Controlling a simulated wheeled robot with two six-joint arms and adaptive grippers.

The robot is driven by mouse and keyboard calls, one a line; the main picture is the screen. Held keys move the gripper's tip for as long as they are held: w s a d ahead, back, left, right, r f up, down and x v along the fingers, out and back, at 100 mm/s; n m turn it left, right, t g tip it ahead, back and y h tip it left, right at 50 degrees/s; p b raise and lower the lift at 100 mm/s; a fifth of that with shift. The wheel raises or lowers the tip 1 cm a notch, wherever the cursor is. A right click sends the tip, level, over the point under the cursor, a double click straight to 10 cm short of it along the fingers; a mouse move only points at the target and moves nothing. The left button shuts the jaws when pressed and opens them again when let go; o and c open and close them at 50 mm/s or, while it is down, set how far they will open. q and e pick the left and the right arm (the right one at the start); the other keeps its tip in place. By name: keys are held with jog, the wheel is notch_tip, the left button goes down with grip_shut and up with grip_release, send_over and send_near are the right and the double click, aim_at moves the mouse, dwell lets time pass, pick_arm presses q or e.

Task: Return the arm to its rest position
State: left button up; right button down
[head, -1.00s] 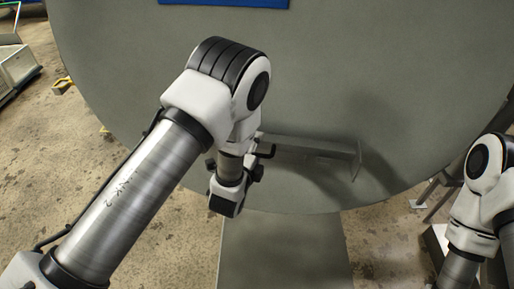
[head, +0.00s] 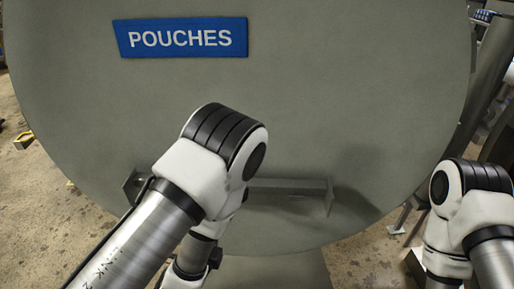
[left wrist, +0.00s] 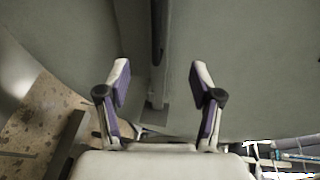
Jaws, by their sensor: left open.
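My left arm comes in from the left in the head view, bent at the elbow, with its lower part folded down in front of the large grey round door (head: 330,110). The left gripper's fingers are hidden in the head view. In the left wrist view my left gripper (left wrist: 160,85) is open, with two purple-padded fingers apart and nothing between them. A grey bar handle (head: 290,187) on the door lies behind my left arm; a bar also shows beyond the fingers in the left wrist view (left wrist: 158,50). My right arm stands at the right edge; its gripper is out of view.
A blue sign reading POUCHES (head: 181,38) is on the upper door. Bare concrete floor (head: 30,185) shows at the left. A yellow object (head: 24,140) lies on the floor there. Dark metal framework (head: 490,100) stands at the right edge.

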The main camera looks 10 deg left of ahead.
pick_arm(q)
jog(key=s+a+f+n+g+y+p, duration=0.25)
jog(key=s+a+n+g+p, duration=0.35)
jog(key=a+p, duration=0.3)
jog(key=s+d+f+n+g+h+p, duration=0.1)
jog(key=s+f+n+g, duration=0.3)
jog(key=s, duration=0.4)
jog(key=s+d+f+n+g+h, duration=0.1)
jog(key=s+f+n+g, duration=0.3)
jog(key=s+n+g, duration=0.2)
jog(key=s+n, duration=0.2)
jog(key=s, duration=0.1)
jog(key=shift+s+f+n+p, duration=0.25)
jog(key=shift+f+n+p, duration=0.1)
jog(key=shift+n+p, duration=0.05)
